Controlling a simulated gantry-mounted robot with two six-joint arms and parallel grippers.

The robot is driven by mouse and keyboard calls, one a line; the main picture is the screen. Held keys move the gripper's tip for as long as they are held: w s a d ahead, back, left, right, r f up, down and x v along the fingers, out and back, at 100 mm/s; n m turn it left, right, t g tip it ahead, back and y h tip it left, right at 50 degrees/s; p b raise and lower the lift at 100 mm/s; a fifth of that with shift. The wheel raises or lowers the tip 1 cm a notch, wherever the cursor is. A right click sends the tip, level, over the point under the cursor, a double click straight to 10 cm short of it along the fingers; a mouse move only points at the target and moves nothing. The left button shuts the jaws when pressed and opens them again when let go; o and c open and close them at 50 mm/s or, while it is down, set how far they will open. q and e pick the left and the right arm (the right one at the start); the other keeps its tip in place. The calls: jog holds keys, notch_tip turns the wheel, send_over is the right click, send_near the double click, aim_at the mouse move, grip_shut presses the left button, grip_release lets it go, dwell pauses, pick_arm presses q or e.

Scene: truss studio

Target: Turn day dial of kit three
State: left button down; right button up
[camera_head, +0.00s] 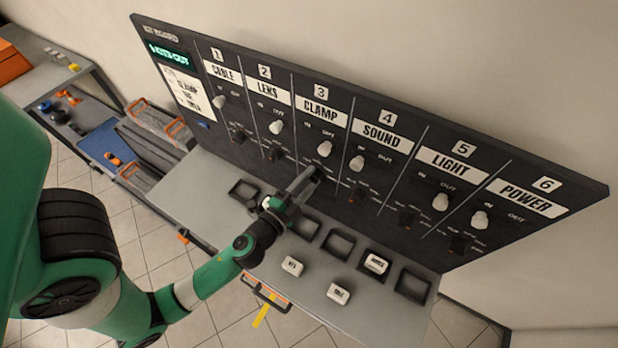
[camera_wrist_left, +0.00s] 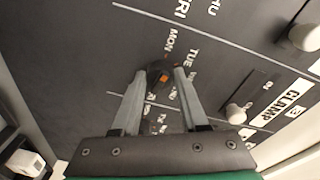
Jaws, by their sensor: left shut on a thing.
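The day dial of kit three (camera_wrist_left: 159,73), a small dark knob with an orange mark, sits low in the CLAMP column of the board. My left gripper (camera_wrist_left: 160,84) has a finger on each side of it and is shut on it. Day words such as MON and TUE are printed around the dial; I cannot tell which one it points at. In the head view my left gripper (camera_head: 307,180) reaches the board below the CLAMP label (camera_head: 321,109) and hides the dial. The white CLAMP knob (camera_head: 324,149) is just above. My right gripper is not in view.
The dark kit board (camera_head: 225,133) has several labelled columns, with white knobs and dark dials on both sides of my gripper. Below is a grey shelf (camera_head: 200,193) with dark trays and white labelled blocks, including one (camera_head: 338,294). A cart with orange handles (camera_head: 130,172) stands left.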

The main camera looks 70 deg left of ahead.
pick_arm(q)
jog(key=m+p, duration=0.1)
jog(key=m, duration=0.2)
jog(key=shift+r+g, duration=0.2)
jog(key=shift+g, duration=0.1)
jog(key=shift+m+p, duration=0.8)
jog(key=shift+m, duration=0.7)
jog(key=shift+f, duration=0.1)
jog(key=shift+c, duration=2.2)
grip_release()
jog(key=shift+d, duration=0.1)
